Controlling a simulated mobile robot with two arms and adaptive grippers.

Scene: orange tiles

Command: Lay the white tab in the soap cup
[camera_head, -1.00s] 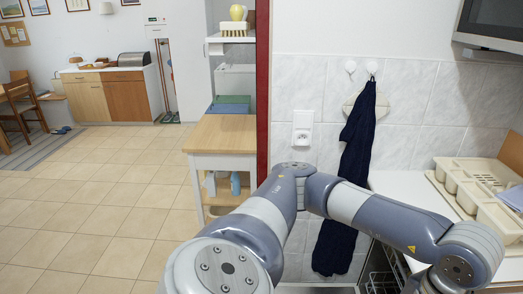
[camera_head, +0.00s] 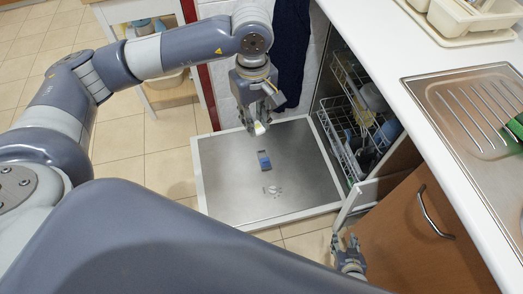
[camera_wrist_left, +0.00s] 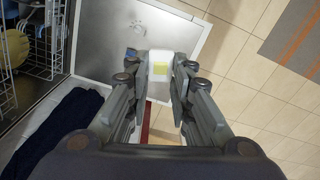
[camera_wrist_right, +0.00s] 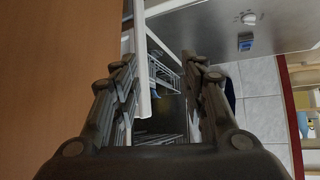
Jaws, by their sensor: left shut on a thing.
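The white tab (camera_wrist_left: 160,66), with a yellow patch on it, is held between the fingertips of my left gripper (camera_wrist_left: 159,72). In the head view the tab (camera_head: 259,128) is at the lower end of my left gripper (camera_head: 260,112), above the open dishwasher door. The soap cup (camera_head: 264,160) is a small blue and dark-grey fitting in the door's inner face. It also shows in the left wrist view (camera_wrist_left: 131,52) and in the right wrist view (camera_wrist_right: 245,38). My right gripper (camera_wrist_right: 158,58) looks open and empty, its fingers apart, near the brown cabinet front.
The open dishwasher door (camera_head: 225,165) lies flat and low, with wire racks (camera_head: 345,120) to its right. A brown cabinet (camera_head: 410,240) with a metal handle stands beside my right gripper (camera_head: 348,248). A dark towel (camera_head: 288,50) hangs behind. A sink drainer (camera_head: 470,110) is on the counter.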

